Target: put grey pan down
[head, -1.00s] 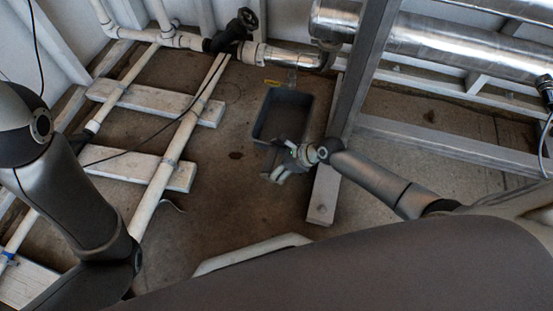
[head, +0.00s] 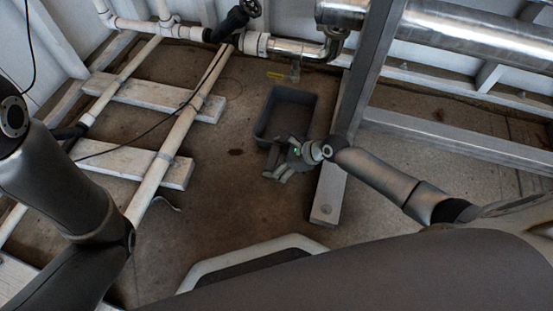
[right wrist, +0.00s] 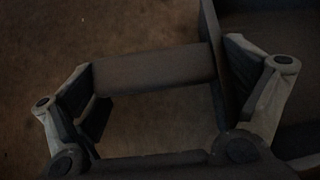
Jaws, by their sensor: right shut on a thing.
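The grey pan (head: 262,122) is a dark rectangular open tray in the middle of the head view. It is level with the floor or just above it; I cannot tell whether it touches. My right gripper (head: 280,163) is at the pan's near side, shut on part of it. In the right wrist view, a dark bar (right wrist: 155,68) spans between the fingers of the right gripper (right wrist: 160,85), and the pan's wall (right wrist: 213,45) shows beside the right finger. The pan's inside looks empty. My left gripper is out of view.
A metal post with a white foot (head: 328,195) stands close right of the pan and my right wrist. White pipes (head: 165,165) on boards (head: 115,160) lie to the left. Bare floor (head: 215,220) lies left of and nearer than the pan. A steel pipe (head: 460,40) runs behind.

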